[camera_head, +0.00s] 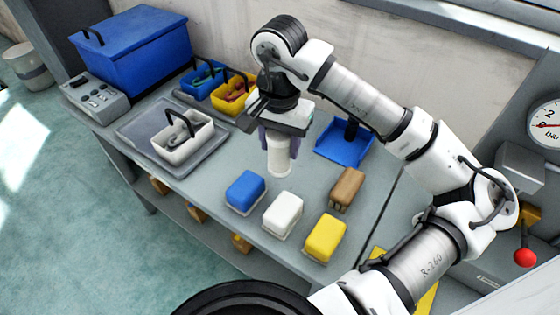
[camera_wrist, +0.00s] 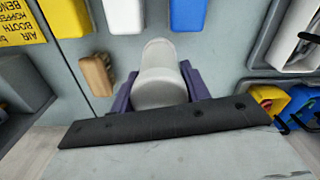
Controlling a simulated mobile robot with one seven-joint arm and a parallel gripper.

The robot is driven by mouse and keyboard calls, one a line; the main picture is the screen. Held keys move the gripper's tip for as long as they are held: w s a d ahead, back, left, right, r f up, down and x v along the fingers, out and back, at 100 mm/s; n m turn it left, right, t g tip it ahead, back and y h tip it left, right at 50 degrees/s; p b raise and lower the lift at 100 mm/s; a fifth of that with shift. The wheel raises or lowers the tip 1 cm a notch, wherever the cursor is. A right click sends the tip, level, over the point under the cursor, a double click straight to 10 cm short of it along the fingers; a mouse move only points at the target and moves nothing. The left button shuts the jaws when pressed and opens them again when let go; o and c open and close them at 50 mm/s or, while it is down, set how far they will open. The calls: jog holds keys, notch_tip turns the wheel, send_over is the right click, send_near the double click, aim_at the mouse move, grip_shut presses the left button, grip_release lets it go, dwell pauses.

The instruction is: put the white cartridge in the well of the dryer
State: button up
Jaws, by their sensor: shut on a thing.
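The white cartridge (camera_head: 280,158) is a pale upright cylinder with a wider foot, below my gripper (camera_head: 279,142) over the middle of the bench. My gripper is shut on it, with a purple finger on each side. In the wrist view the cartridge (camera_wrist: 160,78) sits between the purple fingers of my gripper (camera_wrist: 158,92). I cannot tell whether its foot touches the bench top. I cannot make out the dryer's well in either view.
Blue (camera_head: 246,190), white (camera_head: 283,212) and yellow (camera_head: 325,237) blocks and a brown piece (camera_head: 347,187) lie in front. A blue dustpan-like tray (camera_head: 343,145) lies right. A grey tray (camera_head: 140,132) holds a white bin (camera_head: 186,144). A red-knobbed lever (camera_head: 525,258) is far right.

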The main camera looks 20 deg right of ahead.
aim_at(280, 165)
notch_tip(280, 165, down, 6)
jog(key=shift+f+p, duration=0.25)
jog(key=shift+p, duration=0.25)
jog(key=shift+f, duration=0.35)
jog(key=shift+f+b, duration=0.2)
jog(key=shift+b, duration=0.1)
jog(key=o, duration=1.1)
jog(key=shift+r, duration=0.1)
jog(key=shift+c, duration=0.2)
